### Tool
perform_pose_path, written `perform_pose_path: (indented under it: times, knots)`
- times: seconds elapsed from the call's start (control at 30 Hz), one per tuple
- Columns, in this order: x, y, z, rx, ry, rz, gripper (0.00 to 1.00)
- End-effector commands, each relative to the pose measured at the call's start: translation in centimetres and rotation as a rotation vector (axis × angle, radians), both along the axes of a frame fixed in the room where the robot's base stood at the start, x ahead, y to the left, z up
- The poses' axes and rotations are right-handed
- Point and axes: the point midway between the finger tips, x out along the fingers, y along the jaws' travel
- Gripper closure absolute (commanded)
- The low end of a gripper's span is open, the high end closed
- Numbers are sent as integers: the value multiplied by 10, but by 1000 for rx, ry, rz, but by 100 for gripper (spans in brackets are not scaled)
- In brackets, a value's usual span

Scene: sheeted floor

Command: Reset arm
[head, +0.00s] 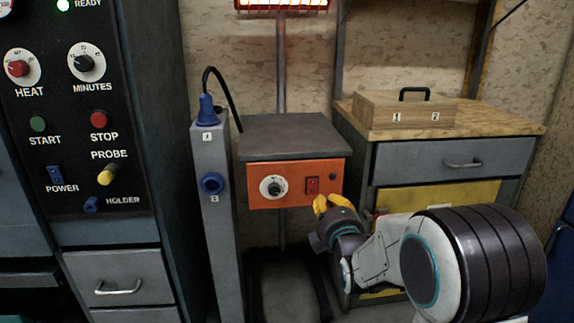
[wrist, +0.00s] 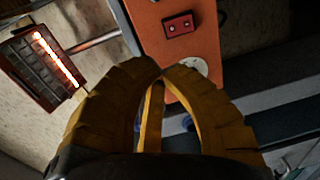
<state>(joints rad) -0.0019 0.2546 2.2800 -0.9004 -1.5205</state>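My gripper (head: 331,202) has yellow fingers and is at the lower right of the orange control box (head: 259,194), just below its red switch (head: 312,185) in the head view. In the wrist view the fingertips of my gripper (wrist: 162,74) come together, with nothing seen between them. The orange box front (wrist: 168,32) with its red switch (wrist: 180,25) and pale dial (wrist: 192,66) shows beyond the fingers. I cannot tell if a finger touches the box. My arm comes in from the lower right of the head view.
A glowing heater (head: 282,4) is above the box on a pole. A grey post (head: 215,230) with blue sockets stands left of it. A dark control panel (head: 75,110) is at far left. A wooden case (head: 385,117) sits on the drawer cabinet (head: 450,160) at right.

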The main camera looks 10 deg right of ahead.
Motion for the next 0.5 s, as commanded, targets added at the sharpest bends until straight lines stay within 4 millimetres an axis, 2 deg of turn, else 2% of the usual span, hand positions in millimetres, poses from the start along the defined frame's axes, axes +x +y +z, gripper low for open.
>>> perform_pose_path:
  times: [0.03,0.27,0.5]
  knots:
    - [-4,0,19,29,19,-2,100]
    - [-36,-1,71,258,202,-44,100]
    - [-88,-1,120,522,411,-149,100]
